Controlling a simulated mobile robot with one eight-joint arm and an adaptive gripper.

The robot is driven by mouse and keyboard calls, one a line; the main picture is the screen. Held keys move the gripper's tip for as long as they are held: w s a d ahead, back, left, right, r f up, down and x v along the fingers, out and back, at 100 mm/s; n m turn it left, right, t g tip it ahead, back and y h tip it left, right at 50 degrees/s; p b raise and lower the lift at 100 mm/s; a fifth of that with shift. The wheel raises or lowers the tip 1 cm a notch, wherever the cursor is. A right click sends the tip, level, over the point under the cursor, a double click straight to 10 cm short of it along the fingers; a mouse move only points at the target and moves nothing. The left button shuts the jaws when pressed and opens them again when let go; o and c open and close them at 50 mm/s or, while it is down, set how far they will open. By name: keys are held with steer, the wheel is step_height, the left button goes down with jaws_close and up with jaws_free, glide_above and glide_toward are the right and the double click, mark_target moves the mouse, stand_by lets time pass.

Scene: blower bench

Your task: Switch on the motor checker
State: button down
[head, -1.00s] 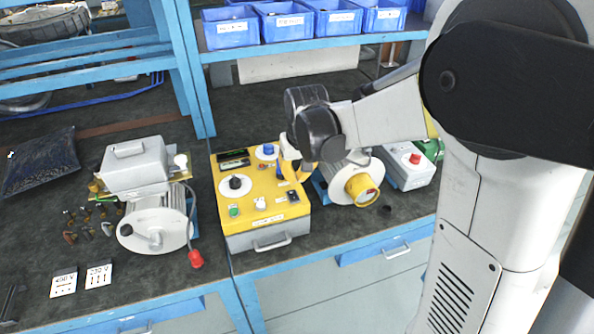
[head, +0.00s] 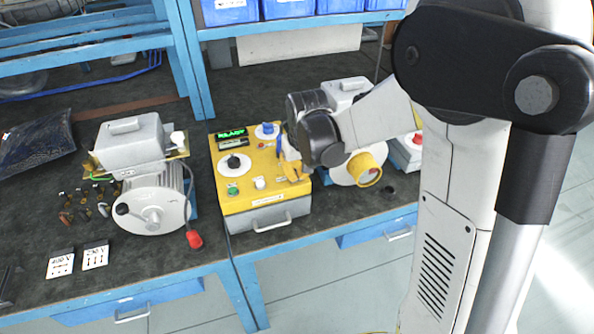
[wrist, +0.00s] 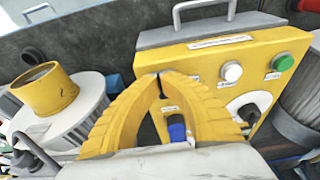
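The motor checker (head: 263,193) is a yellow box on the bench, with knobs, buttons and a small display (head: 231,136) lit with green characters. It also shows in the wrist view (wrist: 205,68), where a white button (wrist: 231,71) and a green button (wrist: 283,62) are visible. My gripper (head: 297,178) is over the right side of its panel, pointing down. In the wrist view its yellow fingertips (wrist: 160,76) meet near the panel's edge, with nothing seen held. The panel spot under the fingertips is hidden. A blue part (wrist: 177,130) shows behind the fingers.
A grey motor (head: 152,205) with a red-handled lead stands left of the checker. A machine with a yellow collar (head: 365,169) is close on the right. Blue bins (head: 288,8) sit on the shelf above. Two white cards (head: 95,256) lie at front left.

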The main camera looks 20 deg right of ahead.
steer(key=shift+w+r, duration=0.1)
steer(key=shift+w, duration=0.05)
steer(key=shift+w+r, duration=0.25)
steer(key=shift+w, duration=0.35)
steer(key=shift+r+p, duration=0.2)
steer(key=shift+p, duration=0.15)
steer(key=p+v, duration=0.2)
steer(key=v, duration=0.1)
steer(key=p+v, duration=0.1)
steer(key=shift+w+r, duration=0.3)
steer(key=shift+r, duration=0.05)
steer(key=s+r+p, duration=0.3)
steer(key=s+r, duration=0.1)
steer(key=r, duration=0.3)
steer(key=shift+s+r, duration=0.35)
steer(key=shift+r, duration=0.05)
